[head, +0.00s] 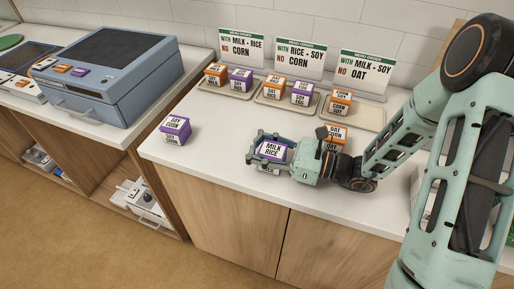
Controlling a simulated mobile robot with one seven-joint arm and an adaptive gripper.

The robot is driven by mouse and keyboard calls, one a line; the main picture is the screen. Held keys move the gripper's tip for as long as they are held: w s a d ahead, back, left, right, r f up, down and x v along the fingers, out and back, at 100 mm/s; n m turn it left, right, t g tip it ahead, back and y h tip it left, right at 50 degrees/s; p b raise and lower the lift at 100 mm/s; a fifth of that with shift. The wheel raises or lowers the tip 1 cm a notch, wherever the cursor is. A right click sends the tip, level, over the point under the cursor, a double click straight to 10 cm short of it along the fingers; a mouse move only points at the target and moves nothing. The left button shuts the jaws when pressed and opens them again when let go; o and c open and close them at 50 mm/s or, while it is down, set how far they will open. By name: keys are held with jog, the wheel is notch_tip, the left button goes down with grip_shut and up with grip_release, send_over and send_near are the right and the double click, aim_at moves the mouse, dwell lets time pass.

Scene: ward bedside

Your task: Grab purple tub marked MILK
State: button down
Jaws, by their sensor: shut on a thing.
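A purple tub with a white label reading MILK RICE (272,149) is at the front middle of the white counter in the head view. My gripper (268,147) is shut on this tub, with its fingers around the tub's sides. The label on top stays readable between the fingers. Part of the tub's front label shows below the gripper. I cannot tell whether the tub touches the counter.
A purple SOY CORN tub (175,130) stands at the left. An orange OAT tub (336,132) stands behind my arm. Three trays with tubs line the back below menu cards (306,60). A blue-grey case (106,71) stands on the left counter.

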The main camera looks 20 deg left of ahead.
jog(key=shift+r, duration=0.4)
notch_tip(320, 180, up, 3)
jog(key=shift+f, duration=0.2)
jog(key=s+d+r+p, duration=0.8)
jog(key=s+r+p, duration=0.1)
jog(key=p, duration=0.4)
jog(key=shift+s+d+r+p, duration=0.3)
jog(key=shift+s+p, duration=0.05)
jog(key=shift+s, duration=0.55)
jog(key=shift+s+f, duration=0.1)
